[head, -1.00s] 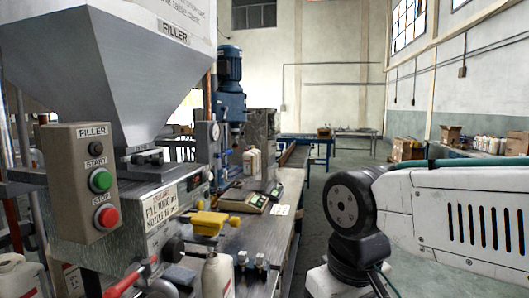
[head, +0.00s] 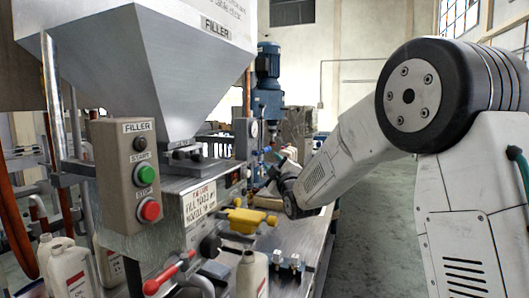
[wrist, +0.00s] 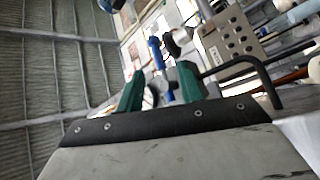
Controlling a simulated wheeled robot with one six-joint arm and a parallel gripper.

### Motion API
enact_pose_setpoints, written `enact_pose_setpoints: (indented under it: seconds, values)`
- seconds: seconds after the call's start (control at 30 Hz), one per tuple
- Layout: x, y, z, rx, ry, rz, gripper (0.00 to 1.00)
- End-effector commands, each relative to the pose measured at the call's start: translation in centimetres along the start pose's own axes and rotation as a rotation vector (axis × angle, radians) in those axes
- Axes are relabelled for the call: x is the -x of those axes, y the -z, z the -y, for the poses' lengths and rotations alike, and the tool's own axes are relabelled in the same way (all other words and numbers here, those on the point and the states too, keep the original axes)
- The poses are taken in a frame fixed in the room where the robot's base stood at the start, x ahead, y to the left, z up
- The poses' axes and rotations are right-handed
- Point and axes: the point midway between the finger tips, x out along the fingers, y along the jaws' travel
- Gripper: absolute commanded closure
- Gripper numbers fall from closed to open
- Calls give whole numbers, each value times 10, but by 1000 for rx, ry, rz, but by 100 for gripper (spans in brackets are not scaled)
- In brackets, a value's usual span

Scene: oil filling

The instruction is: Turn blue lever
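In the wrist view a blue lever-like handle (wrist: 155,53) stands upright beyond my gripper (wrist: 160,82), in line with the gap between its green fingers. The fingers are apart, and I see nothing held between them. The handle looks some way beyond the fingertips, not touching them. In the head view my arm reaches over the far part of the bench, and a green part of my gripper (head: 279,158) shows small there. I cannot make out the blue lever in the head view.
A filler machine (head: 150,80) with a button box (head: 131,175) stands at left. A red lever (head: 170,274), a yellow handle (head: 248,218) and a white bottle (head: 252,274) are at its front. A blue motor (head: 268,65) stands behind. The floor at right is clear.

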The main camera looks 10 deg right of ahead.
Motion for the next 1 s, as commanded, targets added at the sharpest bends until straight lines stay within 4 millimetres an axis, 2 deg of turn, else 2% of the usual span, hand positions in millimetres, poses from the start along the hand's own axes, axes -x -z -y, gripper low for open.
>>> enact_pose_setpoints:
  seconds: [0.27,0.7,1.0]
  values:
    - [-20,0,4,75,-114,-77,63]
    - [-81,5,-3,73,-113,-76,63]
    - [-89,6,-4,73,-112,-75,63]
